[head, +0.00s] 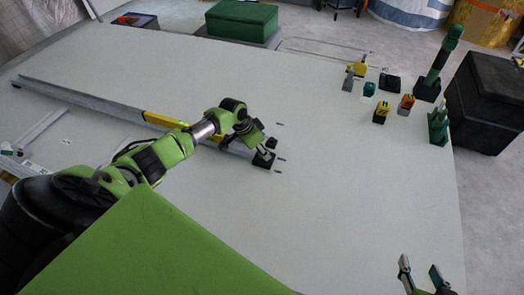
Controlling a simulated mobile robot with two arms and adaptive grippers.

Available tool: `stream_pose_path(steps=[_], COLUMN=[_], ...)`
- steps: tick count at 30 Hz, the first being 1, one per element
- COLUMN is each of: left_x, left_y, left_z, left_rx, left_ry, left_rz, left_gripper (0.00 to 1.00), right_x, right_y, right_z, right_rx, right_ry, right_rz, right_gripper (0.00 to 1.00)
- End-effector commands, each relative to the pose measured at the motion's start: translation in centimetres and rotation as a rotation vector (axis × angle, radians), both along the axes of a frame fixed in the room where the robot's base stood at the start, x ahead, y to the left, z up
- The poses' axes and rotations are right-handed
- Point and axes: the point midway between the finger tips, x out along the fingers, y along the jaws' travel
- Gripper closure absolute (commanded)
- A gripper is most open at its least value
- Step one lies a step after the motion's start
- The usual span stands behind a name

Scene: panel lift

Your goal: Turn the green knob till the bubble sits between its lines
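A long grey bar (88,99) lies across the pale panel, with a yellow section (163,120) part way along it. No bubble or lines can be made out at this size. My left gripper (265,152) is at the bar's right end, close to small black blocks; whether it touches or grips one is unclear. A small green piece (369,89) stands at the panel's far right; I cannot tell whether it is the green knob. My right gripper (423,272) is at the bottom right edge, its two fingers apart with nothing between them.
Small yellow (381,112) and orange (407,103) pieces and a tall green tool (440,62) stand at the far right. A black bin (488,100) is beyond the panel's right edge, a green-topped box (242,20) at the back. The panel's right middle is clear.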

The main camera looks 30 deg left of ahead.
Motion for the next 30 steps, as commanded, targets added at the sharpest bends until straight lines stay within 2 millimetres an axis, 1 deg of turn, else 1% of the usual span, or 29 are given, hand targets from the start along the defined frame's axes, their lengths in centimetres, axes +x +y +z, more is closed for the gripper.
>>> stream_pose_path(steps=[12,13,14,25,28,30], left_x=[0.0,0.0,0.0,-0.1,-0.2,-0.5], left_y=[0.0,0.0,0.0,0.0,0.2,0.4], left_z=[0.0,0.0,0.0,0.1,0.7,1.5], left_rx=[0.0,0.0,0.0,0.0,0.001,0.0], left_ry=[0.001,0.001,0.001,0.0,0.0,-0.001], left_rz=[-0.008,-0.008,-0.007,-0.006,-0.005,-0.005], left_gripper=[0.92,0.62,0.55,0.54,0.54,0.54], right_x=[0.1,0.1,0.1,0.1,0.1,0.1], right_y=[0.0,0.0,0.0,0.1,0.1,0.1], right_z=[0.1,0.1,0.1,0.1,0.1,0.1], right_rx=[0.001,0.001,0.001,0.003,0.003,0.002], right_ry=[-0.007,-0.007,-0.007,-0.007,-0.007,-0.006], right_rz=[0.0,0.0,0.0,0.002,0.002,0.002], right_gripper=[0.6,0.6,0.6,0.6,0.6,0.6])
